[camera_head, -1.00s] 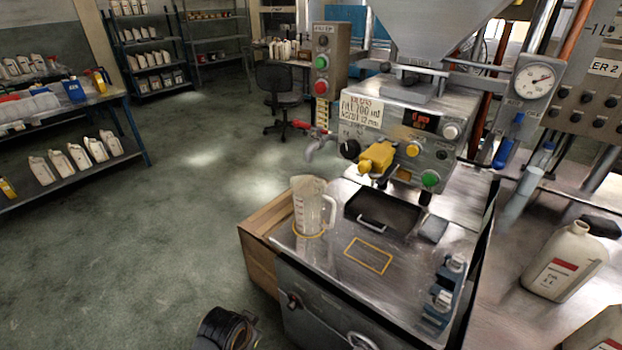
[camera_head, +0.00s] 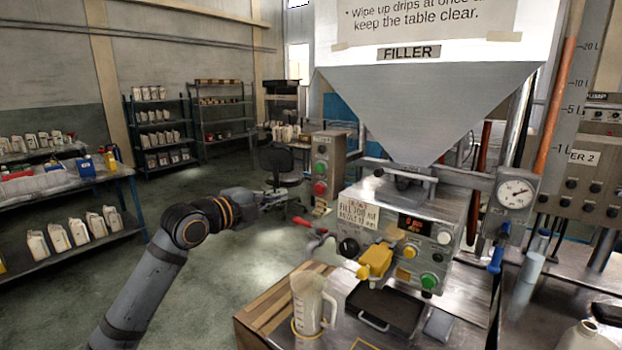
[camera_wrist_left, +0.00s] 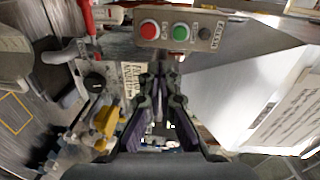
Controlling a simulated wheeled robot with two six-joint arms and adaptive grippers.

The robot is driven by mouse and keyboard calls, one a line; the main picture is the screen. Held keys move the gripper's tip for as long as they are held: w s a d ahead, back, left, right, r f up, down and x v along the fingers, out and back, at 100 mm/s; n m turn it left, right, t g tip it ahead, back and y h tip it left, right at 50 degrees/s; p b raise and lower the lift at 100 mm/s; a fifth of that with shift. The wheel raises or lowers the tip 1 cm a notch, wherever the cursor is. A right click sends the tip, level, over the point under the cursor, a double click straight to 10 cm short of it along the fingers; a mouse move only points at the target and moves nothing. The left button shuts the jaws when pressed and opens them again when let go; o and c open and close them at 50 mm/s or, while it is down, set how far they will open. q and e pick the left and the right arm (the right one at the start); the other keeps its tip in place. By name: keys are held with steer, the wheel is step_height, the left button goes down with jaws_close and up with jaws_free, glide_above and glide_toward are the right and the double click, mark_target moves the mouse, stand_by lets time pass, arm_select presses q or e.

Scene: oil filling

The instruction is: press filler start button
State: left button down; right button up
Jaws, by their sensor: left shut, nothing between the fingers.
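The upright grey control box (camera_head: 326,168) stands left of the filler. It has a green button (camera_head: 321,167) above a red button (camera_head: 320,187). In the left wrist view, the green button (camera_wrist_left: 181,31) and red button (camera_wrist_left: 149,30) lie just beyond the fingertips. Another green button (camera_head: 429,281) is low on the filler's front panel (camera_head: 440,262). My left gripper (camera_head: 285,196) is shut and empty, left of the control box and apart from it. The closed fingers also show in the left wrist view (camera_wrist_left: 160,75). My right gripper is not in view.
A clear measuring jug (camera_head: 308,304) stands on the filler bench, beside a black drip tray (camera_head: 385,305). A yellow valve handle (camera_head: 375,262) and a red lever (camera_head: 301,222) stick out toward me. A chair (camera_head: 279,165) is behind my gripper.

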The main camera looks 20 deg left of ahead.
arm_select(q)
steer(key=r, duration=0.2)
steer(key=r+m, duration=0.1)
steer(key=shift+a+r+t+h, duration=0.1)
steer(key=shift+a+t+h, duration=0.2)
steer(key=shift+a, duration=0.1)
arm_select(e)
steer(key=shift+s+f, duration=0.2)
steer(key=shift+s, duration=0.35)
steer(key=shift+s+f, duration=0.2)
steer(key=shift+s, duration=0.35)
arm_select(q)
steer(key=p, duration=0.7)
glide_toward(318, 168)
steer(key=x, duration=0.6)
steer(key=shift+w+d+r, duration=0.1)
steer(key=shift+w+r, duration=0.05)
steer(key=shift+w, duration=0.1)
steer(key=shift+w+d, duration=0.1)
steer(key=shift+w, duration=0.05)
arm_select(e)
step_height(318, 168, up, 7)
